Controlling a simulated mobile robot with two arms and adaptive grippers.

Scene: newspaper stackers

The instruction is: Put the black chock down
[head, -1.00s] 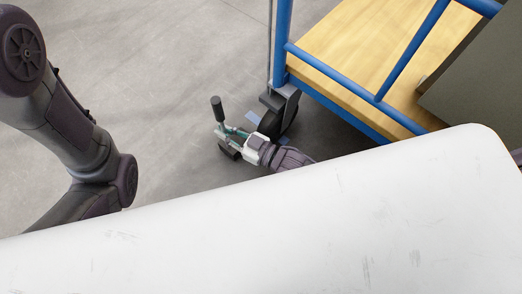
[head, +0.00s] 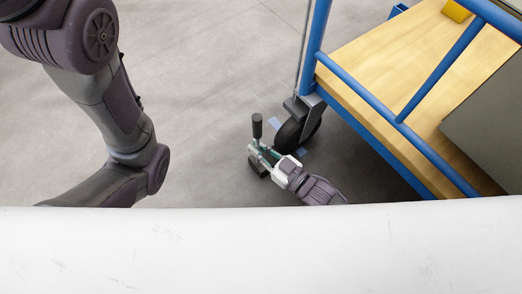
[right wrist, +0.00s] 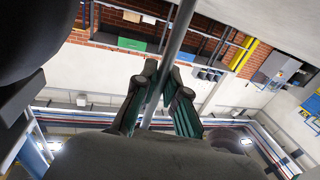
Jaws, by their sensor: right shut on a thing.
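The black chock (head: 258,167) is a dark block with a thin upright rod topped by a black grip (head: 257,125). It is at the near left of the cart's black wheel (head: 289,136), apart from it. My right gripper (head: 272,157) is shut on the chock's rod, low down near the block. In the right wrist view, the green-padded fingers (right wrist: 167,108) close around the grey rod (right wrist: 177,45); the block is not visible there. I cannot tell whether the chock touches the floor. My left arm shows at the left, but its gripper is out of view.
A blue-framed cart (head: 372,98) with a wooden deck stands at the right, carrying a dark grey box (head: 490,115) and a yellow item (head: 457,10). The grey floor (head: 205,75) left of the chock is clear.

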